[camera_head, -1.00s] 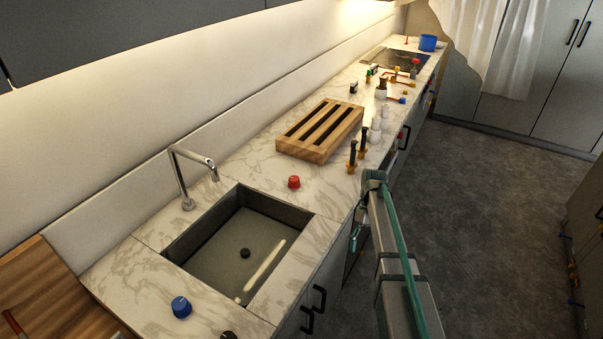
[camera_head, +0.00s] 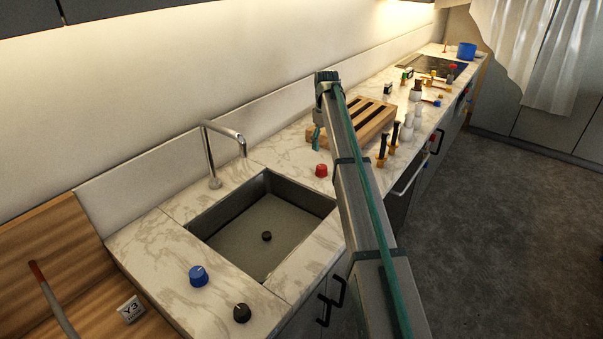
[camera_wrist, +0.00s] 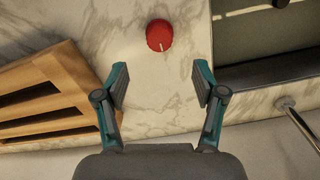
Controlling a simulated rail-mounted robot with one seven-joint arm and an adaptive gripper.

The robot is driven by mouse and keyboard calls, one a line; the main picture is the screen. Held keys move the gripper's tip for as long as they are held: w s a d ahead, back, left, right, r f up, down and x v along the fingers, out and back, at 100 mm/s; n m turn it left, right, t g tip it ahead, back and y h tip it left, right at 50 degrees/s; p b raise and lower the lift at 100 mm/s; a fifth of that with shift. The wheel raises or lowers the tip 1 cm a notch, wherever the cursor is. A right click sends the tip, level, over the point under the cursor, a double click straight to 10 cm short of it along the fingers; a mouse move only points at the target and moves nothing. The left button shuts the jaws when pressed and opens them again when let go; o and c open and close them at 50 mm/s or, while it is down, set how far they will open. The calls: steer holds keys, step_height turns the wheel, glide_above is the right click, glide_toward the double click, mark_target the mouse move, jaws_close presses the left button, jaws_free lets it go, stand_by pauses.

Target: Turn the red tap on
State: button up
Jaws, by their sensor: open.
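The red tap is a round red knob (camera_head: 321,170) on the marble counter, just past the far right corner of the sink. In the wrist view the red knob (camera_wrist: 159,35) shows near the top centre, with a pale line on its side. My gripper (camera_wrist: 160,85) is open and empty there, its two fingers spread, with the knob ahead of and between them, apart from both. In the head view my gripper (camera_head: 318,138) hangs at the end of my arm above the counter behind the knob. The curved metal faucet (camera_head: 212,155) stands at the sink's back.
The sink (camera_head: 250,225) lies left of the red knob. A blue knob (camera_head: 198,276) and a black knob (camera_head: 242,313) sit at its near side. A slatted wooden rack (camera_head: 372,118) stands close to my gripper. Several bottles and small items line the counter farther back.

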mark_target(322, 166)
steer(key=f+p, duration=0.1)
steer(key=f, duration=0.4)
steer(key=f+p, duration=0.2)
steer(key=f, duration=0.3)
steer(key=shift+w+a+f, duration=0.15)
steer(key=shift+w+f, duration=0.05)
steer(key=c, duration=1.1)
